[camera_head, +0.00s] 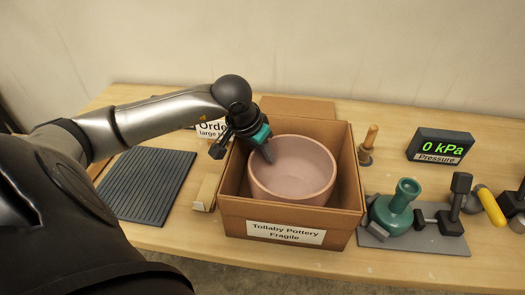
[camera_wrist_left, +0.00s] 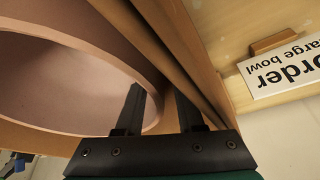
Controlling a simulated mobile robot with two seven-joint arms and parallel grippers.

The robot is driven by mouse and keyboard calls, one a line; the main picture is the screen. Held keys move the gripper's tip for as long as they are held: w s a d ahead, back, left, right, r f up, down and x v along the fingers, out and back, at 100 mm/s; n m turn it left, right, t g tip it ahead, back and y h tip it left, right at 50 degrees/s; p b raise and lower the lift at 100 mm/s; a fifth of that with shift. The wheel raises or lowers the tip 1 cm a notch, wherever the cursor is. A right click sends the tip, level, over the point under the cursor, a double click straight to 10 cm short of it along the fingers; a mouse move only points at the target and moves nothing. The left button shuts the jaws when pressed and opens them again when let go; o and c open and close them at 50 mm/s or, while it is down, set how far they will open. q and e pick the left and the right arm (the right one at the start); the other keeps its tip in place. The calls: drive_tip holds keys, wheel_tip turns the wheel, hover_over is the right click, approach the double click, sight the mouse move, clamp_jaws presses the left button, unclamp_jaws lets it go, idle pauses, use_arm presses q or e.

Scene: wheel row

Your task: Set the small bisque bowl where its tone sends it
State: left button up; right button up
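A pinkish, unglazed-looking bowl (camera_head: 292,170) sits upright inside an open cardboard box (camera_head: 275,212) labelled "Tollaby Pottery Fragile". It looks wide and fills much of the box. No other bowl shows. My left gripper (camera_head: 266,150) reaches down at the bowl's left rim. In the left wrist view, the gripper's fingers (camera_wrist_left: 160,95) stand apart on either side of the bowl's rim (camera_wrist_left: 152,82). One finger is on the inside of the bowl, the other between bowl and box wall, with a gap beside the rim. My right gripper does not show.
A sign (camera_head: 211,129) reading "Order large bowl", partly hidden, stands behind the arm. A dark ribbed mat (camera_head: 146,185) lies left. Right of the box are a wooden-handled tool (camera_head: 368,145), a pressure display (camera_head: 440,145) reading 0 kPa, and a green vessel (camera_head: 395,211) on a grey plate.

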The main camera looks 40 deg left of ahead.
use_arm(q)
drive_tip(key=shift+s+r, duration=0.1)
drive_tip(key=shift+r, duration=0.3)
drive_tip(key=p+v, duration=0.2)
drive_tip(key=v, duration=0.7)
drive_tip(key=shift+a, duration=0.1)
drive_tip(key=shift+v, duration=0.95)
drive_tip(key=shift+s+r+p, duration=0.1)
drive_tip(key=shift+r+p, duration=0.15)
drive_tip(key=shift+p, duration=0.05)
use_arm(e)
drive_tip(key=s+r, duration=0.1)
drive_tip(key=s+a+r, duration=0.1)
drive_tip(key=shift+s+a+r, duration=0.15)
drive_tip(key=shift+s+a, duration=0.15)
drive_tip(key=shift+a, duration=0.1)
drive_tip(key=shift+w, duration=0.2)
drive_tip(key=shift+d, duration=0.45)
